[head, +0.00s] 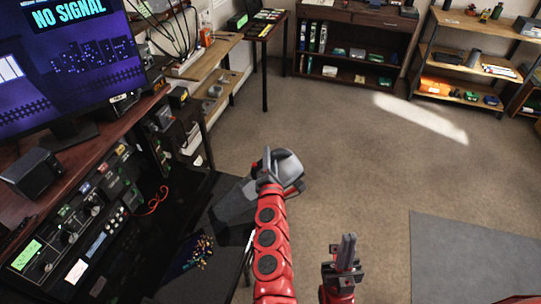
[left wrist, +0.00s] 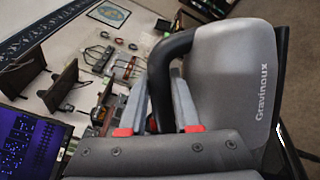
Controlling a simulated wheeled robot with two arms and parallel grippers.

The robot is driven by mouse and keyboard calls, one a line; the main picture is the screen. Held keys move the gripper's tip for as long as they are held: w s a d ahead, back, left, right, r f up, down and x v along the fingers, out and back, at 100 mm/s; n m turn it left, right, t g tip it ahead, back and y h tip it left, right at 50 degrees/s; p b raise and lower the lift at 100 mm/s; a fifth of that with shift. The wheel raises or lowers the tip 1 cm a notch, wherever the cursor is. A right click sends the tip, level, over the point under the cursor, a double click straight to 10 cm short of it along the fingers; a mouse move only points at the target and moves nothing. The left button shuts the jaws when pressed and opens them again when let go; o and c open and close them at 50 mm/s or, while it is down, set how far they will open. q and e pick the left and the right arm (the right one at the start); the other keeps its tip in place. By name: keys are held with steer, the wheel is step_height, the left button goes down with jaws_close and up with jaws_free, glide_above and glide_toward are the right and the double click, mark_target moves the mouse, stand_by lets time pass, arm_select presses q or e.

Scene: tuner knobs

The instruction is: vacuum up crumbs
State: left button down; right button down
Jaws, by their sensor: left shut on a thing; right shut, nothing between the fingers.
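A grey handheld vacuum (head: 232,204) hangs in front of the desk in the head view, its wide dark end toward the lower left. My left gripper (left wrist: 158,128) is shut on its black handle (left wrist: 167,75); the grey body with the "Gravinaux"-like lettering (left wrist: 262,85) fills the right of the left wrist view. Small yellowish and multicoloured crumbs (head: 200,252) lie in a pile on a low dark surface (head: 222,274), below and left of the vacuum, apart from it. My right gripper (head: 346,250) is shut and empty, low in the middle of the head view.
A desk with a monitor reading "NO SIGNAL" (head: 70,70), a black speaker (head: 31,174) and a rack of knobbed devices (head: 75,225) stand at left. Shelves (head: 350,50) line the back. Carpet (head: 350,140) is open at right.

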arm_select(q)
steer(key=shift+r, duration=0.1)
steer(key=shift+s+a+p, duration=0.1)
steer(key=shift+s+a, duration=0.15)
steer(key=shift+s, duration=0.45)
steer(key=shift+s+a+p, duration=0.1)
steer(key=shift+s+a, duration=0.15)
steer(key=shift+s, duration=0.45)
steer(key=shift+s+a+p, duration=0.1)
steer(key=shift+s+a, duration=0.15)
steer(key=shift+s, duration=0.45)
steer(key=shift+s+a, duration=0.3)
steer(key=shift+s, duration=0.2)
steer(key=shift+s+a+p, duration=0.1)
steer(key=shift+s+a, duration=0.2)
steer(key=shift+s, duration=0.55)
steer(key=shift+s+a+p, duration=0.1)
steer(key=shift+s+a, duration=0.15)
steer(key=shift+s, duration=0.6)
steer(key=shift+s+a+p, duration=0.1)
steer(key=shift+s+a, duration=0.2)
steer(key=shift+s, duration=0.55)
